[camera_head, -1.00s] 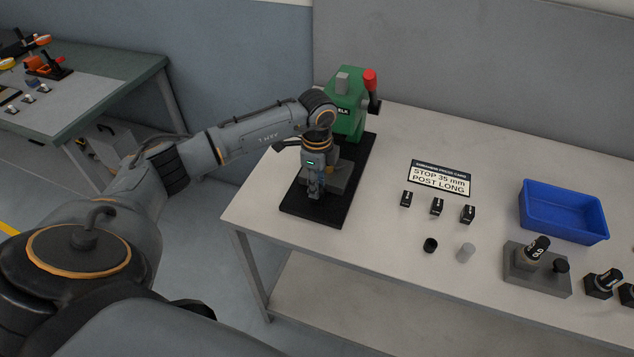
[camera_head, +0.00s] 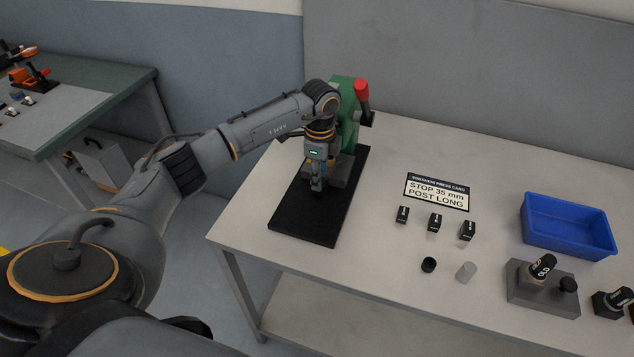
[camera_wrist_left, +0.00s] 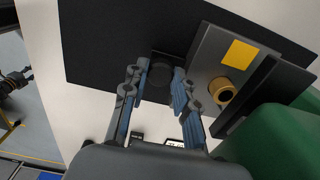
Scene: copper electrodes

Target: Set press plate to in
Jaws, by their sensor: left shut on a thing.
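The press has a green body (camera_head: 347,118), a red-tipped lever (camera_head: 362,92) and a black base (camera_head: 308,212). The grey press plate (camera_head: 345,172) sits on the base, close against the green body. In the left wrist view the plate (camera_wrist_left: 208,62) carries a yellow square and a brass-coloured ring. My left gripper (camera_head: 318,187) points down over the base at the plate's front. In the wrist view its fingers are on either side of a round black knob (camera_wrist_left: 161,72) beside the plate, shut on it. The fingers partly hide the knob. My right gripper is not seen.
A card (camera_head: 437,191) reading "STOP 35 mm POST LONG" lies right of the press. Several small black blocks, a black ring (camera_head: 429,265), a grey cylinder (camera_head: 466,271), a grey holder (camera_head: 540,290) and a blue bin (camera_head: 568,226) are further right. The base's front is clear.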

